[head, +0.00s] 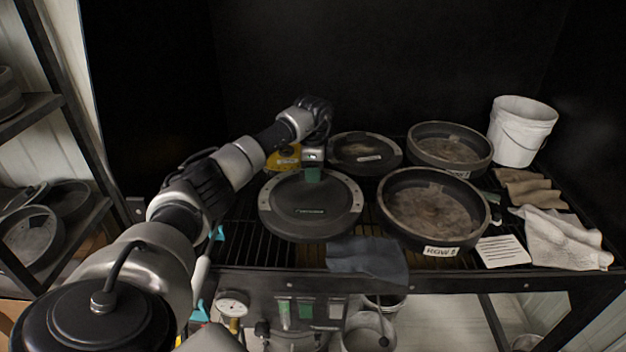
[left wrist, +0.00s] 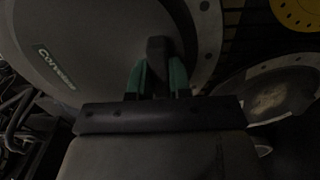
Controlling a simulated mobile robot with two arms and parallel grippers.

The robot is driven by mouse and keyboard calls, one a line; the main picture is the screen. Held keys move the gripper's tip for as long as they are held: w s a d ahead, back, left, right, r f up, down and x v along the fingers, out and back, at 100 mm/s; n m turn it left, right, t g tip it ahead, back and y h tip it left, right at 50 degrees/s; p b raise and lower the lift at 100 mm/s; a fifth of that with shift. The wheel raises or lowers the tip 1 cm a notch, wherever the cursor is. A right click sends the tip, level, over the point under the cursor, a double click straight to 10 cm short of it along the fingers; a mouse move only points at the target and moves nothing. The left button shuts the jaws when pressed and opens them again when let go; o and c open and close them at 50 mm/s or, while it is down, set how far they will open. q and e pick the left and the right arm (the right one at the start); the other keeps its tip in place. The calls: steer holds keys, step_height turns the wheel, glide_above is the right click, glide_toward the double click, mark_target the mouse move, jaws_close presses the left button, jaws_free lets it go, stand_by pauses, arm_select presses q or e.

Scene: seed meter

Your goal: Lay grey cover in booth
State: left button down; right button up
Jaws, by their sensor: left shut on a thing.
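The grey cover (head: 300,216) is a round disc with a dark middle and a lighter rim with holes. It is over the left part of the black booth's grate (head: 250,247); I cannot tell whether it rests on it or hangs just above. My left gripper (head: 312,175) is shut on the cover's dark knob at its far side. In the left wrist view, the green fingertips (left wrist: 158,80) clasp the knob (left wrist: 157,50), and the cover (left wrist: 90,45) fills the upper left. My right gripper is not in view.
Round pans, one labelled (head: 432,208), stand right of the cover, with a dark round lid (head: 364,153) behind. A yellow item (head: 284,158) is behind the cover. A dark cloth (head: 368,258) lies at the front edge. A white bucket (head: 520,132) and rags (head: 560,238) are at right.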

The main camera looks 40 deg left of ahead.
arm_select(q)
step_height(320, 180, down, 2)
steer(key=shift+f+p, duration=0.2)
steer(key=shift+p, duration=0.2)
steer(key=shift+f, duration=0.4)
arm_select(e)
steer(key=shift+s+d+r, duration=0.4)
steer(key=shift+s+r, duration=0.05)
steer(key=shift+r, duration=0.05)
arm_select(q)
steer(key=shift+f, duration=0.1)
steer(key=c, duration=1)
jaws_free()
steer(key=shift+c, duration=0.2)
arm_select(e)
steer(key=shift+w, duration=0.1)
arm_select(q)
step_height(320, 180, up, 11)
steer(key=b, duration=0.3)
steer(key=shift+r, duration=0.65)
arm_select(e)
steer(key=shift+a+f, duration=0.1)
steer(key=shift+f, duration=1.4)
